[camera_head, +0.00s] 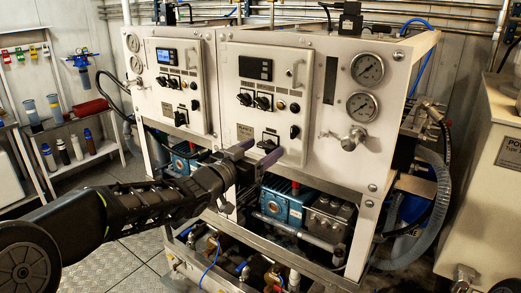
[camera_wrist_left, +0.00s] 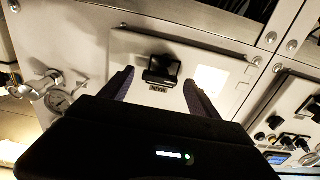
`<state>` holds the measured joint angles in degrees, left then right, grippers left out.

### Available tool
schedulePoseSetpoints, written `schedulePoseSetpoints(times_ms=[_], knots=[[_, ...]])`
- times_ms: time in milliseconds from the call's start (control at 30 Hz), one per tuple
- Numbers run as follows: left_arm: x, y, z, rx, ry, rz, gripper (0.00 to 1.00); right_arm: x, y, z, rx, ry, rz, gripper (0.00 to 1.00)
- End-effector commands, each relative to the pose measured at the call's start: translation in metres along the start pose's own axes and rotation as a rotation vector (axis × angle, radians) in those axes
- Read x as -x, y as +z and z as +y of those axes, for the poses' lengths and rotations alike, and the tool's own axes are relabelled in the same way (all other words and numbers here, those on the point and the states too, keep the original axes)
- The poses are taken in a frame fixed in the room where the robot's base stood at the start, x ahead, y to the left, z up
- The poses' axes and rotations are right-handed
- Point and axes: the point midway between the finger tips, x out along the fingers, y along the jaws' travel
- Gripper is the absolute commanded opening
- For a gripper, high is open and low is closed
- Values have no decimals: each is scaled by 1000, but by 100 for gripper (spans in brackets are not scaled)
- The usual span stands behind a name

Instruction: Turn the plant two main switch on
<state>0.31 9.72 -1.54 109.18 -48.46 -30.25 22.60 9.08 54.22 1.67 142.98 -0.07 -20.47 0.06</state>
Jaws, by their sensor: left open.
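The plant two main switch (camera_head: 268,140) is a black rotary knob low on the right-hand white panel, beside a small plate that seems to read plant 2 (camera_head: 245,131). In the left wrist view the black switch (camera_wrist_left: 161,70) appears upside down with a MAIN label by it. My left gripper (camera_head: 256,154) is open just in front of and below the switch. In the wrist view its purple-grey fingers (camera_wrist_left: 158,82) stand either side of the switch, apart from it. Contact is not visible. The knob's exact angle is hard to tell. My right gripper is not in view.
A similar panel with a lit display (camera_head: 166,56) stands left. Gauges (camera_head: 362,106) and a valve (camera_head: 354,137) are to the right. Blue pumps (camera_head: 283,205) sit below.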

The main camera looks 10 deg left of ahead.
Motion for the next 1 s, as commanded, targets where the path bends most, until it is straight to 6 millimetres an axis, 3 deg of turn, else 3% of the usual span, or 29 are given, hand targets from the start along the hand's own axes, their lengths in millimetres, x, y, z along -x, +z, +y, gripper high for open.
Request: schedulePoseSetpoints(times_ms=[167, 833, 1000], knots=[[0, 0, 0, 0, 0, 0, 64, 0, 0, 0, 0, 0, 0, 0], [0, 0, 0, 0, 0, 0, 9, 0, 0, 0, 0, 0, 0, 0], [0, 0, 0, -4, 0, 0, 9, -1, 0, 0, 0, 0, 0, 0]])
